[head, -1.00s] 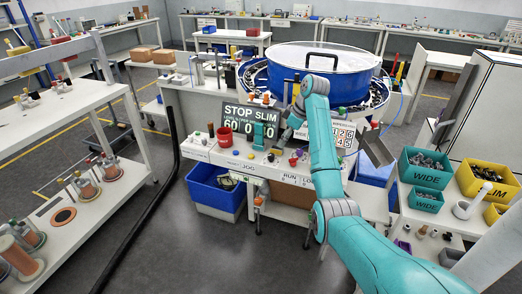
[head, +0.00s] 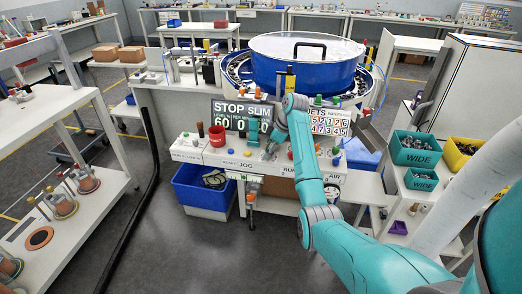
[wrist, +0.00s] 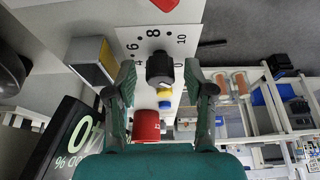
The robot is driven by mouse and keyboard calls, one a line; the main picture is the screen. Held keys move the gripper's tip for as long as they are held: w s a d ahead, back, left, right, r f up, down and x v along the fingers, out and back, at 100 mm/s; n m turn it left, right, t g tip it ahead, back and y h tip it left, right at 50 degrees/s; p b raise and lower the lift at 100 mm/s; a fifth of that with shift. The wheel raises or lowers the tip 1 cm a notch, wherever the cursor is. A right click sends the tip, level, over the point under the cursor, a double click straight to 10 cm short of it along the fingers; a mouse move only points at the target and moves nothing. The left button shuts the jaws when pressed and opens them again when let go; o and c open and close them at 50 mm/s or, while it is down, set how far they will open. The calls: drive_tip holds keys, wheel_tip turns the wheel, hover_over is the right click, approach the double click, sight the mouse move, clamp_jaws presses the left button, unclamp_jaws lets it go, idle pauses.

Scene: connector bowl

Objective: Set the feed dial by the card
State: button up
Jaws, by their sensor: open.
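The feed dial is a black knob (wrist: 158,69) on a white plate (wrist: 178,50) printed with 4, 6, 8 and 10. In the wrist view it lies between the two fingertips of my gripper (wrist: 160,75). The gripper is open, with gaps to the knob on both sides; how near it is in depth I cannot tell. In the head view my gripper (head: 270,146) is over the white control bench, partly hidden by my wrist.
Blue bin (head: 203,190) stands below left. Green bins (head: 415,150) sit at right.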

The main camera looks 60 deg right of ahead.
drive_tip(key=shift+f, duration=0.1)
clamp_jaws()
idle(0.4)
